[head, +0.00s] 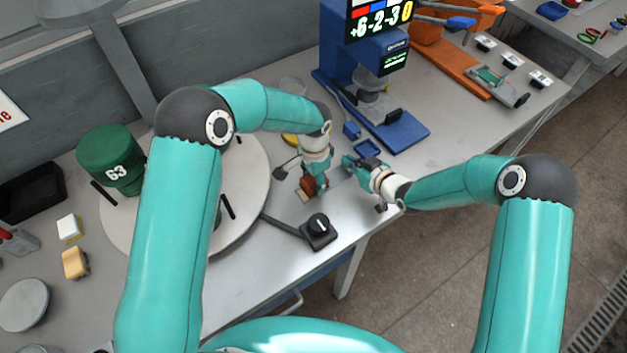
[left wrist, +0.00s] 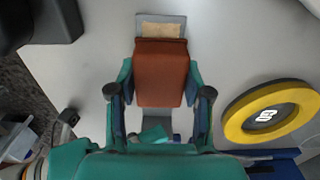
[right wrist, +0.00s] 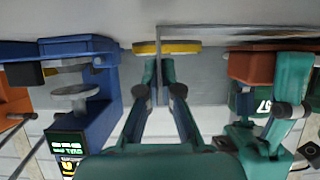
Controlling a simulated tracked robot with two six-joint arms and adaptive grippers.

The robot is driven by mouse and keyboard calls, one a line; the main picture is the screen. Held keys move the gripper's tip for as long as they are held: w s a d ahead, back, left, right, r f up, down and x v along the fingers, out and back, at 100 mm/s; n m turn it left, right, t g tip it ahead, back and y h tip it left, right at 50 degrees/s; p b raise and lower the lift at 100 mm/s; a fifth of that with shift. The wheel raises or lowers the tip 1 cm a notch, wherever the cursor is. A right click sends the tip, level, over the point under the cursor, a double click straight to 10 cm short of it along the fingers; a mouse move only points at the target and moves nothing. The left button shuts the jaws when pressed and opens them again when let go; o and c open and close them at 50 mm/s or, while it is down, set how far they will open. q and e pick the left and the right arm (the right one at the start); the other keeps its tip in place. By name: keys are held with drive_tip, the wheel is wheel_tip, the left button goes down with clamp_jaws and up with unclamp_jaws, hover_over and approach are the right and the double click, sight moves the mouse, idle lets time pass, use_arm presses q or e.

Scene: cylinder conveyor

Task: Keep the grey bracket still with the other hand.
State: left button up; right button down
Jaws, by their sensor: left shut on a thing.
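My left gripper (head: 312,190) is shut on a red-brown block (left wrist: 162,72), with one finger on each side of it. The block is also in the right wrist view (right wrist: 250,66). It lies over a flat grey strip, the grey bracket (left wrist: 175,19), which has a tan patch at its far end. In the right wrist view, a thin upright grey plate (right wrist: 158,50), which looks like part of the bracket, stands between the fingertips of my right gripper (right wrist: 159,72). The fingers are close together. Whether they press on the plate is not clear. The left gripper and block hide much of the bracket.
A yellow ring (left wrist: 270,114) lies beside the bracket. A black knob box (head: 319,232) stands toward the front edge. A round turntable (head: 255,175) with a green drum (head: 110,160) is at left. A blue press (head: 350,75) stands behind the grippers.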

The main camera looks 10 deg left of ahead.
use_arm(q)
drive_tip(key=shift+r, duration=0.1)
use_arm(e)
drive_tip(key=shift+s+f, duration=0.2)
drive_tip(key=shift+f, duration=0.1)
use_arm(q)
drive_tip(key=shift+r, duration=3.4)
use_arm(e)
drive_tip(key=c, duration=1.1)
unclamp_jaws()
use_arm(q)
drive_tip(key=shift+f, duration=0.1)
use_arm(e)
drive_tip(key=shift+r, duration=0.15)
use_arm(q)
drive_tip(key=shift+w+f, duration=0.15)
drive_tip(key=shift+f, duration=0.05)
use_arm(e)
drive_tip(key=shift+w+r, duration=0.25)
drive_tip(key=shift+r, duration=0.4)
use_arm(q)
drive_tip(key=shift+r, duration=0.1)
use_arm(e)
drive_tip(key=shift+r, duration=2.45)
